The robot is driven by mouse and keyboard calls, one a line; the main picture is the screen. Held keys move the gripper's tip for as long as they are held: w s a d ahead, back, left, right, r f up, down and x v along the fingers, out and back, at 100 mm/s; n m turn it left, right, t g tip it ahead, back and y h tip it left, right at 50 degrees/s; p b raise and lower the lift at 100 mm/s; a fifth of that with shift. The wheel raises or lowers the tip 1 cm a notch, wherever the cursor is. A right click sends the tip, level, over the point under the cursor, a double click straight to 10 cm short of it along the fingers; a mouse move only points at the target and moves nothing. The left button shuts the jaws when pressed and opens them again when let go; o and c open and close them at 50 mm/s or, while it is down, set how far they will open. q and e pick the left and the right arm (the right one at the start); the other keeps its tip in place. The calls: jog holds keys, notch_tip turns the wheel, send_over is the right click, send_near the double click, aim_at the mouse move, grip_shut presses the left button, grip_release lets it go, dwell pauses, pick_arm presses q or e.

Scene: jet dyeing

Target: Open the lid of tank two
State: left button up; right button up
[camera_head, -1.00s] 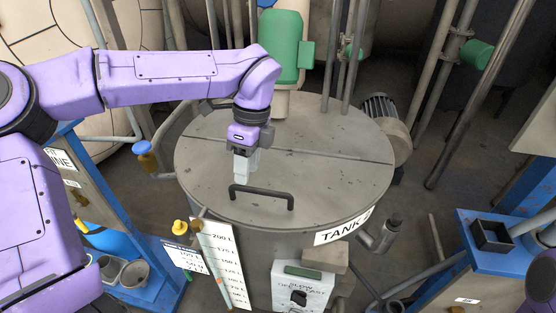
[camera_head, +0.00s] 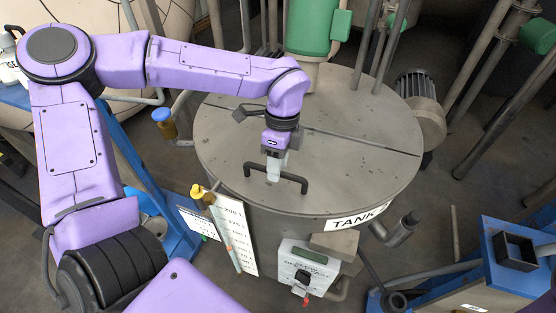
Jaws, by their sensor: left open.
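The tank (camera_head: 262,215) is a round grey vessel with a label that reads "TANK" and is partly cut off by the curve. Its flat grey lid (camera_head: 365,178) lies closed, with a seam across it. A dark bar handle (camera_head: 292,177) stands on the front half of the lid. My left gripper (camera_head: 273,177) reaches down from above, its light fingers at the left-middle part of the handle. It is open, and I cannot tell whether the fingers touch the bar. My right gripper is not in view.
A green motor (camera_head: 311,30) stands behind the lid. A control box (camera_head: 307,268) with a knob and a white level scale (camera_head: 236,238) are on the tank's front. A blue-framed bench (camera_head: 500,270) is at the right. Pipes rise at the back right.

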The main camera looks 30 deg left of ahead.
pick_arm(q)
jog(key=shift+s, duration=0.15)
grip_shut()
jog(key=shift+r, duration=0.1)
